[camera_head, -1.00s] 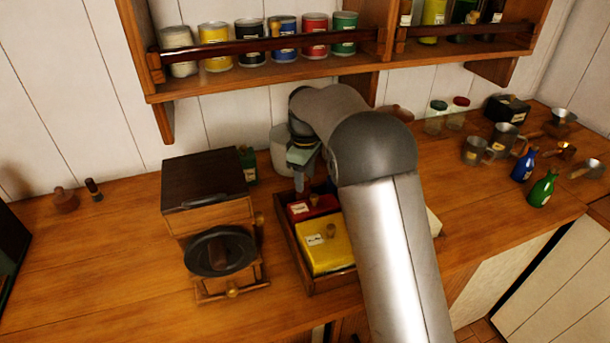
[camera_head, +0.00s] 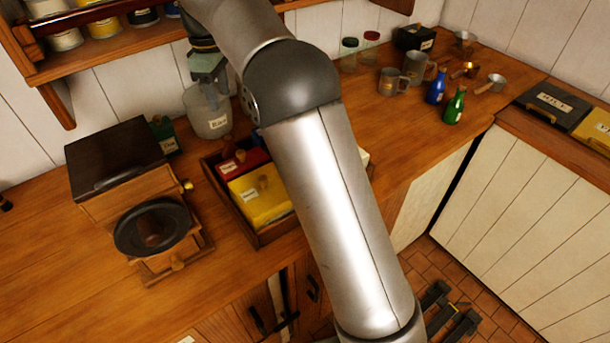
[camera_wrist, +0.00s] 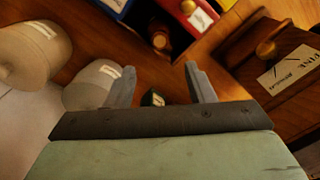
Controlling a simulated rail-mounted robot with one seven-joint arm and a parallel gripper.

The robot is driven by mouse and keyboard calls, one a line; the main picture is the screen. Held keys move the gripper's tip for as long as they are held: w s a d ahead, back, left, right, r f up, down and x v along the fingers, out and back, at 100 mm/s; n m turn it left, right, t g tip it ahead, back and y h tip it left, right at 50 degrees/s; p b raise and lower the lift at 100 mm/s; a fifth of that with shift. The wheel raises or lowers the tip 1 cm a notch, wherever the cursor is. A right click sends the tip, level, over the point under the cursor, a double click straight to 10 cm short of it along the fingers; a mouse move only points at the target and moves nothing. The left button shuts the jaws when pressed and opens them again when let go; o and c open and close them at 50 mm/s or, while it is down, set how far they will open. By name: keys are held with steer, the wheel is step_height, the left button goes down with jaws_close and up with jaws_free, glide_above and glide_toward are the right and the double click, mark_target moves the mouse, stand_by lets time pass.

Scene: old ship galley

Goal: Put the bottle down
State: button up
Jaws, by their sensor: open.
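My gripper (camera_head: 212,98) is open, high in front of the white canister labelled "Rice" (camera_head: 207,122). In the wrist view its two fingers (camera_wrist: 160,85) stand apart with nothing held between them; a small dark green item (camera_wrist: 153,98) shows in the gap, beyond the fingers. Two small bottles stand upright on the counter at the right in the head view, one blue (camera_head: 436,87) and one green (camera_head: 455,106). Both are well apart from my gripper. I cannot tell which bottle the task means.
A wooden tray (camera_head: 262,238) with red (camera_head: 243,160) and yellow (camera_head: 262,196) lidded boxes lies below my gripper. A coffee grinder (camera_head: 115,155) and a green tin (camera_head: 165,137) stand left. Metal mugs (camera_head: 392,81) stand near the bottles. A shelf (camera_head: 110,55) overhangs. Front counter right is clear.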

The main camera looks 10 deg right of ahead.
steer(key=s+d+m, duration=0.7)
steer(key=s+d, duration=0.5)
steer(key=s, duration=0.4)
steer(key=s+d+f+m, duration=0.2)
steer(key=s+f, duration=0.3)
steer(key=s, duration=0.5)
steer(key=s+d+f+m, duration=0.3)
steer(key=s+f+m, duration=0.1)
steer(key=s, duration=0.6)
steer(key=shift+s+d+f+t, duration=0.2)
steer(key=shift+d+f+t, duration=0.2)
steer(key=shift+f, duration=0.15)
